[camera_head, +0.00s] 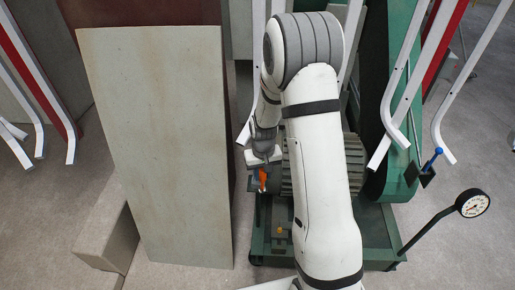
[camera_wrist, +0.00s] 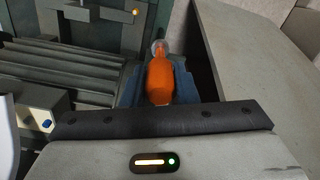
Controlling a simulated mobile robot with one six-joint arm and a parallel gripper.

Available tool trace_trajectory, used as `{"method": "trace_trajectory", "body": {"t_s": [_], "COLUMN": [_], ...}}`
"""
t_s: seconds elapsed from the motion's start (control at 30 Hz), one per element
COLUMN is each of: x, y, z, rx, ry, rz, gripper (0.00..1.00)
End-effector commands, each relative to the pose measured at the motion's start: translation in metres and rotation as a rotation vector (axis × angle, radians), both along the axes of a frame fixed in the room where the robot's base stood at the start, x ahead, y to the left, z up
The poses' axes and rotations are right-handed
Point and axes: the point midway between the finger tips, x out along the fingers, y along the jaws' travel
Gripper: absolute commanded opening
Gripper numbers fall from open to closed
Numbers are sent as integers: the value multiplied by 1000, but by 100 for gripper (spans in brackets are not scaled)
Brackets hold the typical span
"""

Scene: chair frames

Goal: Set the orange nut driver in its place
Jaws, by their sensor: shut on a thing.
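The orange nut driver (camera_wrist: 160,82) is held in my gripper (camera_wrist: 158,88), with a blue-grey piece close on each side of its handle. Its far end looks pale and partly see-through. In the head view the orange driver (camera_head: 263,178) shows as a small spot below my gripper (camera_head: 261,172), which hangs between a grey-green table top and a green machine. I cannot make out a marked place for the driver in either view.
The bare table top (camera_head: 160,150) lies left of my gripper; its edge (camera_wrist: 240,60) is close in the wrist view. A dial gauge (camera_head: 472,203) and white chair frames (camera_head: 410,80) stand right.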

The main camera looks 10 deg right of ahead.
Motion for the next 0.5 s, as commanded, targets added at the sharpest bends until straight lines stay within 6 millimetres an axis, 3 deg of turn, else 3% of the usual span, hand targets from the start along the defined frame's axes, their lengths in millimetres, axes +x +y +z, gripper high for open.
{"method": "trace_trajectory", "body": {"t_s": [0.27,0.5], "x": [2,16], "y": [-1,-3], "z": [1,7], "rx": [0,0], "ry": [0,-1], "rz": [-64,-487], "gripper": [4,4]}}
